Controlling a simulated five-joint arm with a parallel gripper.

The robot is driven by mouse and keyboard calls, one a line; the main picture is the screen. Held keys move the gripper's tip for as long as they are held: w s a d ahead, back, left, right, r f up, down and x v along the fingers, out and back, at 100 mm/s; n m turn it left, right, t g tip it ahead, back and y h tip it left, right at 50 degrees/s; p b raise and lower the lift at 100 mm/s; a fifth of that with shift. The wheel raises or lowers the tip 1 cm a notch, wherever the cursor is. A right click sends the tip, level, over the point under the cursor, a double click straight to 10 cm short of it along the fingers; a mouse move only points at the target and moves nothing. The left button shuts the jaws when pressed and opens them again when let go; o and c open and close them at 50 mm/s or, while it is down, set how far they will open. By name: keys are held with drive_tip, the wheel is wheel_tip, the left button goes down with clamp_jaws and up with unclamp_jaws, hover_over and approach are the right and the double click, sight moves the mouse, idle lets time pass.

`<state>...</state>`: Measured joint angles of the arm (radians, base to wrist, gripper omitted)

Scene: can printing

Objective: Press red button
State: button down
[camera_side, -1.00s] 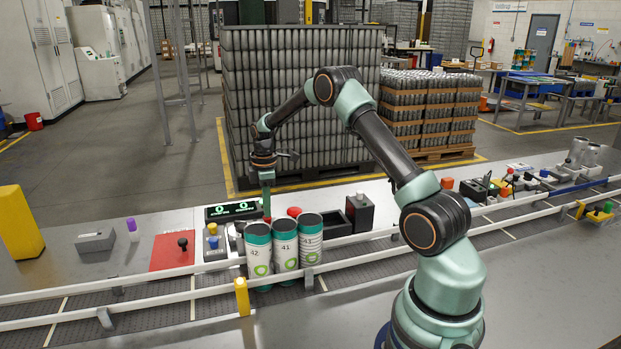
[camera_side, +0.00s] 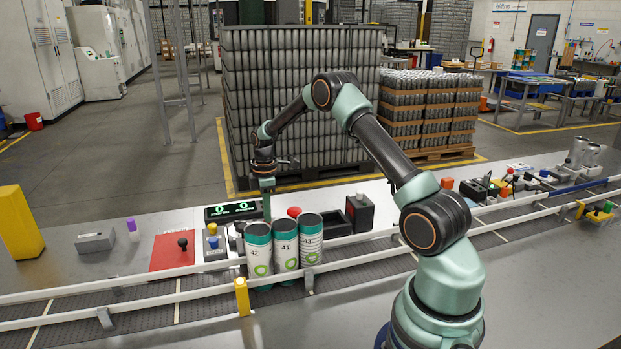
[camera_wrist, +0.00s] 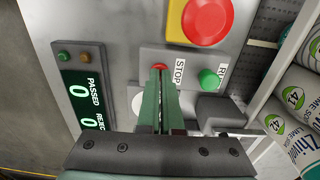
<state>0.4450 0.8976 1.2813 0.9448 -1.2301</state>
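In the wrist view a small red button (camera_wrist: 159,67) sits on a grey control panel beside the STOP label. A larger red mushroom button (camera_wrist: 207,18) on a yellow plate is farther up the panel; a red button top (camera_side: 294,212) also shows behind the cans in the side view. My gripper (camera_wrist: 160,74) has its green fingers together, holding nothing. Its tips are over or at the small red button and partly cover it; I cannot tell whether they touch. In the side view my gripper (camera_side: 266,216) points straight down behind the cans, its tips partly hidden.
A green button (camera_wrist: 208,78) is right of the small red one. A counter display (camera_wrist: 85,98) reads zeros. White cans with green lids (camera_side: 285,245) stand on the conveyor (camera_side: 150,312) in front of the panel. A black-topped box (camera_side: 359,212) stands to the right.

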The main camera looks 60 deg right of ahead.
wheel_tip(320, 180, up, 14)
idle(0.5)
drive_tip(key=shift+s, duration=0.1)
drive_tip(key=s+a+r+m+t, duration=0.25)
drive_tip(key=s+a+r, duration=0.3)
drive_tip(key=a, duration=0.35)
drive_tip(key=s+a+r+m+t, duration=0.1)
drive_tip(key=s+a+r+m, duration=0.4)
drive_tip(key=a, duration=0.4)
drive_tip(key=s+a+f+m+t, duration=0.1)
drive_tip(key=s+a+f+t, duration=0.1)
drive_tip(key=s, duration=0.6)
drive_tip(key=shift+a+f, duration=0.75)
drive_tip(key=shift+a, duration=0.5)
